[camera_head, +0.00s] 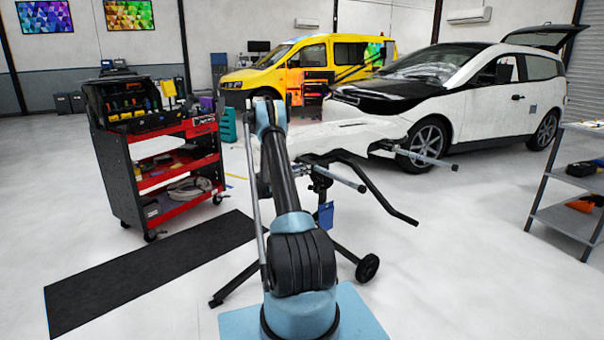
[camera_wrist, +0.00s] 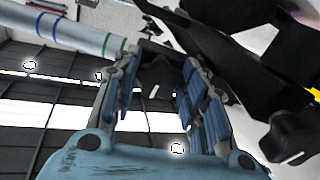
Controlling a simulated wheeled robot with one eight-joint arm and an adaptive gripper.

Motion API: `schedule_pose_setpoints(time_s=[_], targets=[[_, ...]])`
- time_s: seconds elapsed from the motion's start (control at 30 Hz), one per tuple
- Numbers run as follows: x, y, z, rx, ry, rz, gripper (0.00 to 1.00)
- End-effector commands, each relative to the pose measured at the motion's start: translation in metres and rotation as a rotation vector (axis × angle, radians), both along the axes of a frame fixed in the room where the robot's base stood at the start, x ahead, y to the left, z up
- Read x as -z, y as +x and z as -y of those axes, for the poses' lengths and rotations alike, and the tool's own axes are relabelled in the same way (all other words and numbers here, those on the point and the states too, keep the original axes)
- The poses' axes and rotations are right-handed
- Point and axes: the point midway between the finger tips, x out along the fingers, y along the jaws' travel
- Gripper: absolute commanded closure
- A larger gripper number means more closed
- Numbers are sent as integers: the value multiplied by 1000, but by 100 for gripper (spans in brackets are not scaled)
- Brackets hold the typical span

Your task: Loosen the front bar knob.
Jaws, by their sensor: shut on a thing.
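In the wrist view my gripper (camera_wrist: 158,78) has its two blue-padded fingers on either side of a dark knob (camera_wrist: 157,62), shut on it. The knob sits under a silver bar (camera_wrist: 75,33) with green and blue stripes. The knob's shape is mostly hidden by the fingers and shadow. In the head view the stand (camera_head: 385,198) carries a white bumper (camera_head: 345,136), with bar ends sticking out to the right. My arm hides the gripper and the knob there.
Black stand parts (camera_wrist: 285,135) lie close to the right of my gripper in the wrist view. A red tool cart (camera_head: 165,190) stands left, a black mat (camera_head: 150,270) lies on the floor, and a grey shelf (camera_head: 570,215) stands right. The white car (camera_head: 480,100) is behind.

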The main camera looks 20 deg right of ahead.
Motion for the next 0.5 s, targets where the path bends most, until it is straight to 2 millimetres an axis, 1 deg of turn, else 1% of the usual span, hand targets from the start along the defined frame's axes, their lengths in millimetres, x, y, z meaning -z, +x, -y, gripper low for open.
schedule_pose_setpoints(time_s=[0.5], targets=[[-1,0,0,-3,-150,-459,84]])
